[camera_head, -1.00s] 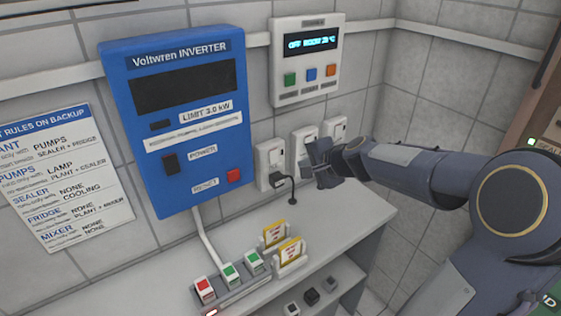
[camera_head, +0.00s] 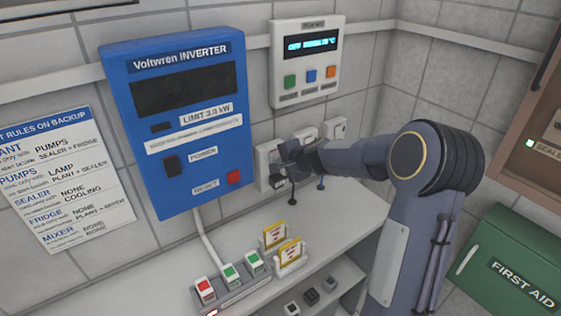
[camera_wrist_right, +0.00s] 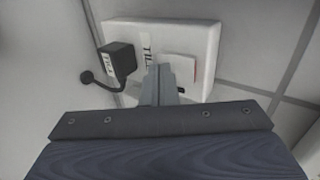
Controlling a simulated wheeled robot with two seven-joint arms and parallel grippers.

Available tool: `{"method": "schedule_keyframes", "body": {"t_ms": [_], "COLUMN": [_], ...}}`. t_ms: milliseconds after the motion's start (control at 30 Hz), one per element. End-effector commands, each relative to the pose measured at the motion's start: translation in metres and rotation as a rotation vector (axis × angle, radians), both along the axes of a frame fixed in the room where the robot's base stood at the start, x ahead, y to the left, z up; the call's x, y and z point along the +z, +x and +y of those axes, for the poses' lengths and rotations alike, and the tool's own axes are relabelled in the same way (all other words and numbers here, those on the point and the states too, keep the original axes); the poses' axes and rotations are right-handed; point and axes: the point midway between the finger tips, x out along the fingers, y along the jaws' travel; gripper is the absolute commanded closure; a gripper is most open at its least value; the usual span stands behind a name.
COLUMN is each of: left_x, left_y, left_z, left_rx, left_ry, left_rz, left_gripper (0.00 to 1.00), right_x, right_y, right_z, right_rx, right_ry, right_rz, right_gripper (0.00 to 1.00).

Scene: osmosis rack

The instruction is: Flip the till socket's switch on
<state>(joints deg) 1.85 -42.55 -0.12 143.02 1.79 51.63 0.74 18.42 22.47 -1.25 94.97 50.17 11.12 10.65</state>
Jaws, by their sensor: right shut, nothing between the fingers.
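The till socket, a white wall plate, shows in the right wrist view (camera_wrist_right: 205,45) with a label reading TILL. A black plug (camera_wrist_right: 121,58) with a cord sits in its left side. Its pale switch (camera_wrist_right: 180,68) is right of the plug, partly hidden by my fingers. In the head view the socket (camera_head: 264,160) is the leftmost of a row, mostly behind my gripper. My right gripper (camera_wrist_right: 162,80) is shut and empty, its tips at the switch's lower left edge; I cannot tell whether they touch. It also shows in the head view (camera_head: 283,152). My left gripper is out of view.
The blue inverter (camera_head: 180,95) hangs left of the sockets. A grey control panel (camera_head: 306,62) is above them. Another socket (camera_head: 338,128) is to the right. A shelf (camera_head: 335,222) with card holders and buttons lies below. A green first aid box (camera_head: 505,265) is at lower right.

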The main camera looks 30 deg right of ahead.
Motion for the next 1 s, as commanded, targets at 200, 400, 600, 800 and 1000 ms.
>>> {"method": "schedule_keyframes", "body": {"t_ms": [200,400,600,800,1000], "left_x": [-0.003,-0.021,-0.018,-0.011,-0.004], "left_y": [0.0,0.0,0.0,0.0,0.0], "left_z": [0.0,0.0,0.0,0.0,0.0], "left_rx": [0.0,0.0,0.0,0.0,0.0], "left_ry": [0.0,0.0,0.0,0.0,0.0], "left_rz": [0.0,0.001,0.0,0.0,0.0], "left_gripper": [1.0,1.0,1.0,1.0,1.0], "right_x": [-0.001,-0.002,-0.001,0.007,0.017], "right_y": [0.0,0.003,0.003,0.003,0.003], "right_z": [0.0,0.0,0.0,0.0,0.0], "right_rx": [0.0,0.0,-0.001,0.0,-0.001], "right_ry": [0.0,0.003,0.003,0.002,0.002], "right_rz": [-0.002,-0.033,-0.03,-0.031,-0.032], "right_gripper": [1.0,1.0,1.0,1.0,1.0]}}
